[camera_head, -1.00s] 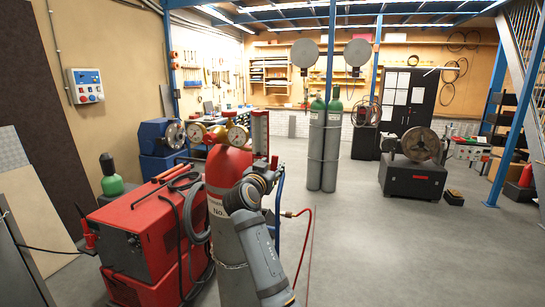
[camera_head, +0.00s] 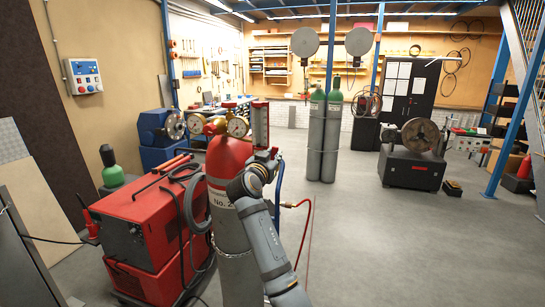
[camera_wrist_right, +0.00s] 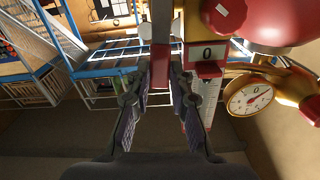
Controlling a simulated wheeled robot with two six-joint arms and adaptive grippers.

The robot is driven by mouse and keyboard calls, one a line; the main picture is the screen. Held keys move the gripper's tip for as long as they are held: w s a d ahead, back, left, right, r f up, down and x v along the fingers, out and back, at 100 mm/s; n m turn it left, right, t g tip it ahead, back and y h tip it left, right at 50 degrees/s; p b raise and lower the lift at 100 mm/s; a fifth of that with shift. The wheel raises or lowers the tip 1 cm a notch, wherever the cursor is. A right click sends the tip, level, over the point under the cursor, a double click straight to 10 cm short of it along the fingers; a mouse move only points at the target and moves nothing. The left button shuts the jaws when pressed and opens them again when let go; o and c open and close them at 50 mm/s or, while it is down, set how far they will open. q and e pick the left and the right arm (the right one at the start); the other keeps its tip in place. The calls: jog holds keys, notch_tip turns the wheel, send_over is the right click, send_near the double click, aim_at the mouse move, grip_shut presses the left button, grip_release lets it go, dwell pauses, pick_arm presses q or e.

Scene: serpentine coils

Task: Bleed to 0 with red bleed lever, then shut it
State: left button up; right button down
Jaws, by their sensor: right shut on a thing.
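A red-topped gas cylinder (camera_head: 228,158) stands upright beside a red machine, with two round gauges (camera_head: 238,126) and a clear-fronted upright tube (camera_head: 260,120) at its top. My right gripper (camera_head: 268,156) is at the right side of this valve group. In the right wrist view my right gripper (camera_wrist_right: 164,85) is shut on the red bleed lever (camera_wrist_right: 160,66), which sits between its fingertips. A plate marked "0" (camera_wrist_right: 207,53) is just right of the lever. A gauge (camera_wrist_right: 250,96) shows lower right, its reading too small to tell. My left gripper is not in view.
A red welding machine (camera_head: 150,225) with cables stands close left of the cylinder. A red hose (camera_head: 308,225) hangs to the right. Two grey-and-green cylinders (camera_head: 323,135) stand farther back. The floor at right is mostly clear.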

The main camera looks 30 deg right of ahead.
jog(key=shift+s+f+b, duration=0.1)
jog(key=shift+f+b, duration=0.05)
jog(key=shift+b, duration=0.4)
jog(key=s+d+f+m+b, duration=0.1)
jog(key=s+f+m+b, duration=0.1)
jog(key=m+b, duration=0.6)
jog(key=s+d+f+m+b, duration=0.2)
jog(key=m+b, duration=0.6)
jog(key=b, duration=1.1)
jog(key=shift+d+f+m, duration=0.3)
jog(key=shift+f, duration=0.8)
jog(key=c, duration=1.2)
grip_release()
